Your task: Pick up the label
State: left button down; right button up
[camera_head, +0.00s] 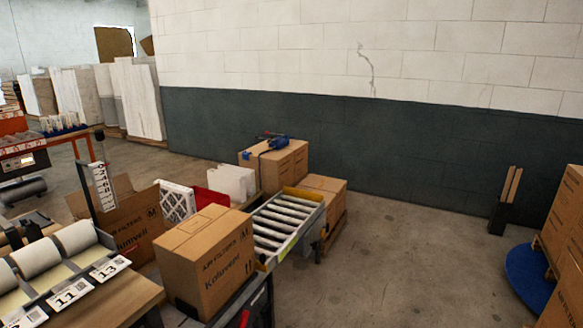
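Several white labels lie in a row at the front of the wooden table at lower left. One label reads 13 (110,268), one reads 11 (69,293), and another at the bottom left (26,317) is cut by the frame edge. Behind them are white rolls, one nearer the right (76,237) and one to its left (36,257), with pale strips running down toward the labels. I cannot tell which label the task means. Neither of my grippers can be made out in this view.
A closed Koluvent carton (204,262) stands right of the table, beside a roller conveyor (287,223). An open carton (133,232) and a white pleated filter (176,203) are behind. Cartons on a blue round base (526,275) are at far right. The middle-right floor is clear.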

aim_at(62, 300)
jog(key=u, duration=1.65)
jog(key=i+l+u, duration=0.15)
jog(key=l, duration=0.25)
jog(key=i+l+u, duration=0.1)
jog(key=l, duration=0.35)
jog(key=i+l+u, duration=0.15)
jog(key=l, duration=0.3)
jog(key=i+l+u, duration=0.1)
jog(key=l, duration=0.35)
jog(key=i+l+u, duration=0.15)
jog(key=l, duration=0.35)
jog(key=i+l+u, duration=0.1)
jog(key=l, duration=0.4)
jog(key=i, duration=0.1)
